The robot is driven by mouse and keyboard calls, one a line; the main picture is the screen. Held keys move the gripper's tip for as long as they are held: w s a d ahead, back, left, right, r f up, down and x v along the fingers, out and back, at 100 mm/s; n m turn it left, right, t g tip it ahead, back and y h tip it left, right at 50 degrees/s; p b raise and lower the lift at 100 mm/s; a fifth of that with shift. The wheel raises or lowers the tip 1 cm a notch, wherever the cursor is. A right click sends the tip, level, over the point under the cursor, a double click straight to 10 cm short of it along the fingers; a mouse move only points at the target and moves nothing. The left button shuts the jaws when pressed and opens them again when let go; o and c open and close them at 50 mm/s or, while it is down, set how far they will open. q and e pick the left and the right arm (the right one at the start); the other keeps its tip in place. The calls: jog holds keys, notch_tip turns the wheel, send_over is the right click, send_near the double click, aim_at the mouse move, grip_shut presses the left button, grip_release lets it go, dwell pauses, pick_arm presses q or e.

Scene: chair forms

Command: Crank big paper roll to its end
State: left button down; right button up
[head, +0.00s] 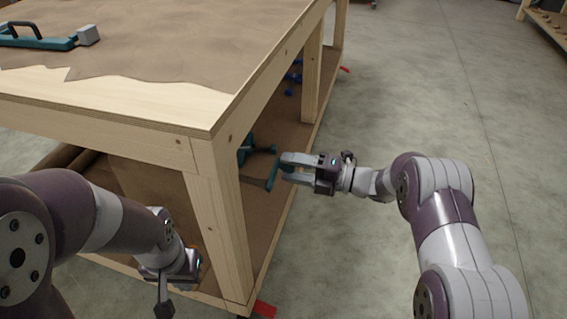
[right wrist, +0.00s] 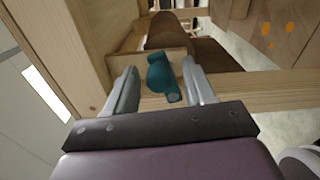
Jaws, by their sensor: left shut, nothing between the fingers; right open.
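The teal crank (head: 272,174) is under the bench near its right front leg. My right gripper (head: 284,168) is open at the crank. In the right wrist view, the crank's rounded teal handle (right wrist: 158,75) stands between the two spread fingers, with the jaws not closed on it. A brown paper roll (head: 72,160) shows partly under the bench at the left; most of it is hidden by the bench and my left arm. My left gripper (head: 164,300) is shut and empty, low in front of the bench, pointing down.
The wooden workbench (head: 160,100) has brown paper (head: 170,45) with a torn front edge spread over its top. A teal tool (head: 40,42) with a black handle lies there. The bench leg (head: 216,215) stands between my grippers. Grey floor (head: 440,90) is clear on the right.

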jog(key=p+v, duration=0.1)
jog(key=v, duration=0.9)
jog(key=shift+p, duration=0.4)
jog(key=shift+r, duration=0.1)
